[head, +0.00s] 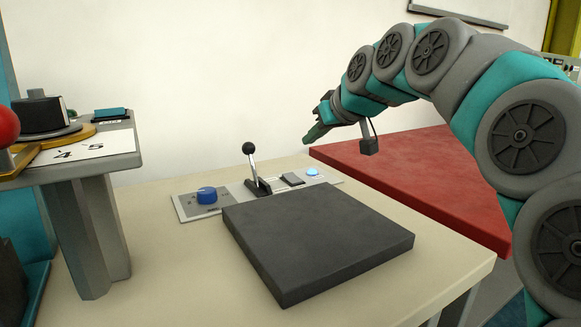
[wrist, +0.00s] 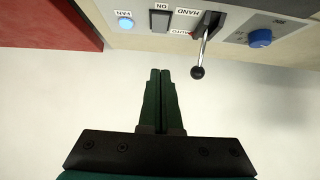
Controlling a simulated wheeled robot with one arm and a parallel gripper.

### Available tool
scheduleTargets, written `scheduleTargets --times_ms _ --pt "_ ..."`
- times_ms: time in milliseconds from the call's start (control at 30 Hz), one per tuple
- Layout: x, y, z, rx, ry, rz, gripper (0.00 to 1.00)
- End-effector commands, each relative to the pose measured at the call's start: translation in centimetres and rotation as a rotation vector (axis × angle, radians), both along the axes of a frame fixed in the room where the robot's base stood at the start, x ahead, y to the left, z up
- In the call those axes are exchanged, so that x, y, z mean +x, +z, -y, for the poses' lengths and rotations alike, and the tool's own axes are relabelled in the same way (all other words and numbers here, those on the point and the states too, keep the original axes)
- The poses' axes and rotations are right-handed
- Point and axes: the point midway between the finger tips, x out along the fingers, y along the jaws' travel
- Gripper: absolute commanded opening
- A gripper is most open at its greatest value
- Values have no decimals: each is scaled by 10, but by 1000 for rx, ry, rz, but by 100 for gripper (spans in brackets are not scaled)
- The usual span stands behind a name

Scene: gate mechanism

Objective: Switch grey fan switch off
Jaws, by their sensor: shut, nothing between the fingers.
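The grey fan switch (head: 292,180) is a small dark rocker on the grey control panel (head: 190,213). It also shows in the wrist view (wrist: 159,21), with an "ON" label beside it. A round blue light (head: 312,172) sits to its right in the head view and looks lit; in the wrist view the light (wrist: 126,23) has a "FAN" label. My gripper (head: 308,141) is above the panel, apart from the switch. In the wrist view my gripper (wrist: 160,72) has its two green fingers together, with nothing between them. Which side of the rocker is pressed is too small to tell.
A black-knobbed lever (head: 253,167) stands up from the panel left of the switch, with a blue dial (head: 207,195) farther left. A dark slab (head: 318,240) lies in front. A red surface (head: 420,180) is at the right.

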Motion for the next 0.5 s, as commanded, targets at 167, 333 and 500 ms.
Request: scheduleTargets --times_ms 167,333,500 --pt "5 -5 -4 -1 1 -2 0" --pt "22 -21 -15 -2 1 -4 0" --pt "44 -41 -30 -2 2 -6 0"
